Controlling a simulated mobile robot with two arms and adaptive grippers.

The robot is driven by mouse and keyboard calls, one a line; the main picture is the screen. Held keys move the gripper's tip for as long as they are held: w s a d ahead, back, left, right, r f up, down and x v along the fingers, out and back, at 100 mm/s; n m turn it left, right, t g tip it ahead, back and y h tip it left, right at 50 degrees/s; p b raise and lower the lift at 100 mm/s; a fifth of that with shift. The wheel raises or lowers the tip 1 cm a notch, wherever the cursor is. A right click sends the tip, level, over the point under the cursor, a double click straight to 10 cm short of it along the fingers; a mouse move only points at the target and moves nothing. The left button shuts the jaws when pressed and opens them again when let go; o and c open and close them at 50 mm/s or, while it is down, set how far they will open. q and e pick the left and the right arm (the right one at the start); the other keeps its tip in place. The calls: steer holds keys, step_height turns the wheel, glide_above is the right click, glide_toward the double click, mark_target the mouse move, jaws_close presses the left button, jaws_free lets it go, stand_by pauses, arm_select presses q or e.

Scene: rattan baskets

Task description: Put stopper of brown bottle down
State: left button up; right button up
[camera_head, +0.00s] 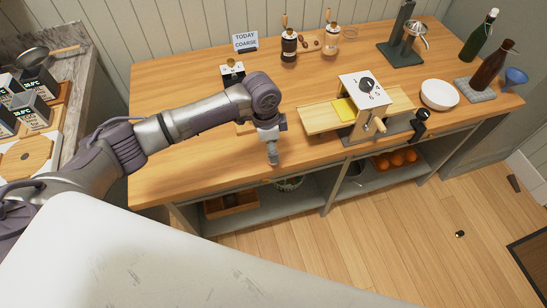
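The brown bottle (489,70) stands at the right end of the wooden counter, on a grey stone slab (474,90). A dark piece shows at its mouth, too small to tell whether it is the stopper and how it sits. My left gripper (272,158) hangs over the counter's front edge, left of the slicer-like machine and far from the bottle. It is seen narrow from the side, with nothing visible in it; whether its fingers are apart is unclear. My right gripper is not in view.
A green bottle (478,38) and a blue funnel (515,77) stand beside the brown bottle. A white bowl (439,95), a juicer (404,45) and the machine (362,100) stand between. A small dark object (460,234) lies on the floor.

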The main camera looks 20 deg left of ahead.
arm_select(q)
steer(key=f, duration=0.1)
steer(key=f+p, duration=0.1)
steer(key=f, duration=0.2)
steer(key=shift+s+d+f, duration=0.1)
steer(key=shift+s+f, duration=0.05)
steer(key=shift+s, duration=0.1)
steer(key=shift+f, duration=0.5)
steer(key=c, duration=1.1)
steer(key=shift+r, duration=0.1)
